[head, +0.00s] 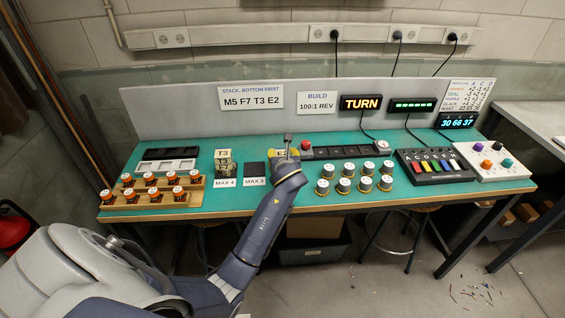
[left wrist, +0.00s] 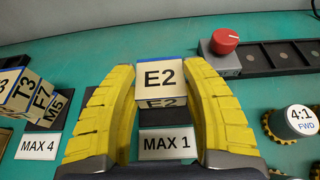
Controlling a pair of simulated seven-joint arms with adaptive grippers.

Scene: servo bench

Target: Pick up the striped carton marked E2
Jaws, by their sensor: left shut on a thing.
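The striped carton marked E2 (left wrist: 160,74) sits between the yellow fingers of my left gripper (head: 285,153), with a finger against each side. In the left wrist view its pale top and a lower E2 face show; in the head view the gripper mostly hides it. The fingers are shut on it. It is above or on the spot behind the MAX 1 label (left wrist: 165,144); I cannot tell if it is clear of the bench. My right gripper is not in view.
A stack of cartons with T3 on top (head: 224,157) stands left of the gripper, behind the MAX 4 label (head: 225,183). A dark pad (head: 255,168) lies between them. A red knob (left wrist: 224,40) is close on the right. White-capped knobs (head: 345,184) stand front right.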

